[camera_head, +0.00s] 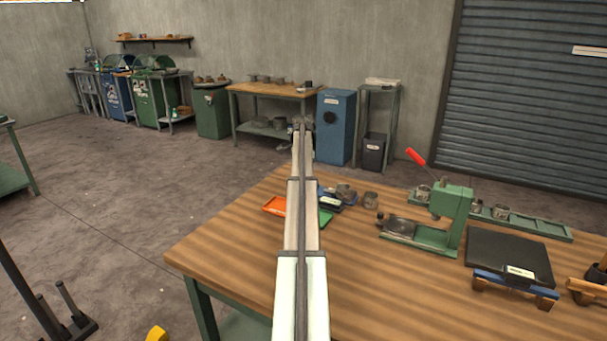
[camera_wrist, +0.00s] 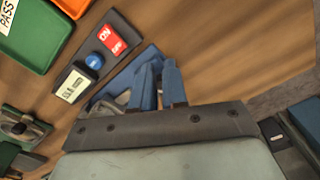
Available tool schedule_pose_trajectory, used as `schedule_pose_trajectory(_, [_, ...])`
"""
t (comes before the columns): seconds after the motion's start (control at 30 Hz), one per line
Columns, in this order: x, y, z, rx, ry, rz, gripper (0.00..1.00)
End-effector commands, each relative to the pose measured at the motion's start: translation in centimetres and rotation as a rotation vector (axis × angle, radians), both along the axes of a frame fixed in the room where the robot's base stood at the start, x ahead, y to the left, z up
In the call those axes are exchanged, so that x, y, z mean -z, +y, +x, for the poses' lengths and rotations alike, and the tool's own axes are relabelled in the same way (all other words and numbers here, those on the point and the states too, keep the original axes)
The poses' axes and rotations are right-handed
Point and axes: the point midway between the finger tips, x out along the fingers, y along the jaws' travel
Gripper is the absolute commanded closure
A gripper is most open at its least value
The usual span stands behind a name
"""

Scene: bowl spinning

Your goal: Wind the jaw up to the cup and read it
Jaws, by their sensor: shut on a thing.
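The measuring gauge (camera_head: 334,199) is a dark, blue-based device on the wooden table, partly hidden by my arm. In the wrist view it shows a small display (camera_wrist: 74,86), a blue button (camera_wrist: 94,61) and a red ON/OFF panel (camera_wrist: 114,40). The display is too small to read. A metal cup (camera_head: 344,190) appears at or just behind the gauge; I cannot tell whether it sits in it. My gripper (camera_wrist: 160,84) has two blue fingers close together, shut on a part at the gauge's blue end. The gripped part and the jaw are mostly hidden.
An orange tray (camera_head: 273,206) and a green tray (camera_head: 326,217) lie by the gauge. The front table area is clear.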

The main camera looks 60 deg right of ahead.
Motion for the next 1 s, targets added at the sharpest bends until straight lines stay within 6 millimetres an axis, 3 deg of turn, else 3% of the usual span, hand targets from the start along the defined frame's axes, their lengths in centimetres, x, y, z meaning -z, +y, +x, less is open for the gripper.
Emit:
schedule_pose_trajectory(0.53, [-4.9,0.1,0.4,-0.004,-0.005,0.003,1.00])
schedule_pose_trajectory(1.0, [-5.2,0.2,0.3,-0.003,-0.004,0.003,1.00])
